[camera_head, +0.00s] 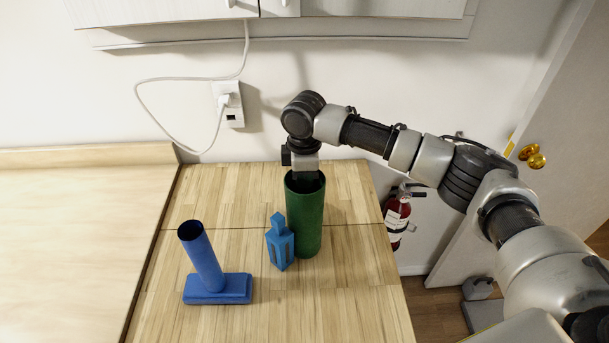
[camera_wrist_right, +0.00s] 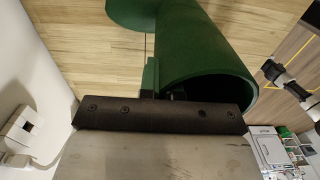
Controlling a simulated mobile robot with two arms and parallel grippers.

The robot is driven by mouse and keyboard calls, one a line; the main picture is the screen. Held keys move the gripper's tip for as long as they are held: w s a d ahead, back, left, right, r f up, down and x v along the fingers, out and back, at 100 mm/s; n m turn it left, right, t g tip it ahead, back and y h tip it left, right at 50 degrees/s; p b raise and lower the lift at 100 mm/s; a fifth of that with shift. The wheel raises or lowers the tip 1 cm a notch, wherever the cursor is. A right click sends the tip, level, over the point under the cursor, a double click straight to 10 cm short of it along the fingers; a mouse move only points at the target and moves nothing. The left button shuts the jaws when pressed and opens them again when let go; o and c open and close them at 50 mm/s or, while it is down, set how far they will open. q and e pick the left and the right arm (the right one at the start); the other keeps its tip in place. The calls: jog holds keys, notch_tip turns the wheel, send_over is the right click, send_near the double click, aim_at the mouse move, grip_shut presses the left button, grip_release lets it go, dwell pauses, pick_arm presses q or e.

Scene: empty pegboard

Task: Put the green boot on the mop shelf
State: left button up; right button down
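The green boot (camera_head: 305,218) stands upright on the wooden counter, its tall hollow shaft open at the top. In the right wrist view the shaft (camera_wrist_right: 205,50) and part of a rounded green foot (camera_wrist_right: 130,12) show. My right gripper (camera_head: 305,176) points down at the shaft's open rim. In the wrist view its dark bar (camera_wrist_right: 160,115) lies right at the rim. Its fingers are mostly hidden, so whether they are closed on the wall is unclear. My left gripper is out of view. I cannot pick out a mop shelf.
A blue boot-shaped piece (camera_head: 217,288) stands left on the counter. A small blue lantern-like object (camera_head: 280,243) is close beside the green boot. A pale worktop (camera_head: 75,240) is at left. A fire extinguisher (camera_head: 397,215) stands past the counter's right edge.

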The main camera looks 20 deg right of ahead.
jog(key=c, duration=1.3)
grip_release()
jog(key=shift+f, duration=0.1)
jog(key=shift+c, duration=0.2)
